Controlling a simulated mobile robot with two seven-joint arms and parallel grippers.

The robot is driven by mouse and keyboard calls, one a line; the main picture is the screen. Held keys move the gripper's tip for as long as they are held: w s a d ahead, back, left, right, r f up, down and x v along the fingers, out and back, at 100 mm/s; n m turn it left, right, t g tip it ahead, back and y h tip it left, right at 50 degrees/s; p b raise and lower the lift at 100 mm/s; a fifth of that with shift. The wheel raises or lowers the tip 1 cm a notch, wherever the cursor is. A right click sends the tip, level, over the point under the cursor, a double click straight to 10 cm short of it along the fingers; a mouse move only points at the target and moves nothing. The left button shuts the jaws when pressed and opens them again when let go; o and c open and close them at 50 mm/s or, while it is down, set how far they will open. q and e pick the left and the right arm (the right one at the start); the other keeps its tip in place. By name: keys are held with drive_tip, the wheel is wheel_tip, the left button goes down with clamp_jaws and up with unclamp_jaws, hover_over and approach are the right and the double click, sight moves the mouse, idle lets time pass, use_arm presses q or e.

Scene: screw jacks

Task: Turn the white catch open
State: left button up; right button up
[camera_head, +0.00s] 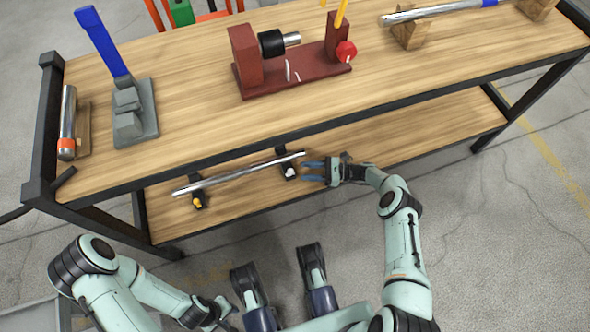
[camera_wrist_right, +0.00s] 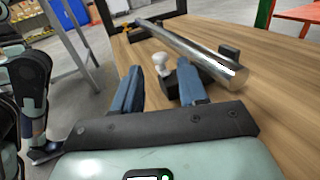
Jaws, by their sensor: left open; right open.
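The white catch (camera_head: 289,171) is a small knob on the black right-hand holder of a silver rod (camera_head: 235,174) on the lower shelf. In the right wrist view the white catch (camera_wrist_right: 162,63) stands up just beyond and between my blue fingertips. My right gripper (camera_head: 306,171) is open, beside the catch on its right, with nothing held; its fingers also show in the right wrist view (camera_wrist_right: 158,78). I cannot tell whether a finger touches the holder. My left gripper (camera_head: 228,308) is open and empty, low at the left, away from the shelf.
A yellow catch (camera_head: 197,203) sits on the rod's left holder. The upper tabletop (camera_head: 190,90) overhangs the shelf's back; it carries a red fixture (camera_head: 290,80), a grey-and-blue press (camera_head: 135,115) and other rods on wooden blocks. The lower shelf (camera_head: 410,139) is clear at the right.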

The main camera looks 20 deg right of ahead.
drive_tip(key=v, duration=0.7)
drive_tip(key=shift+a, duration=0.1)
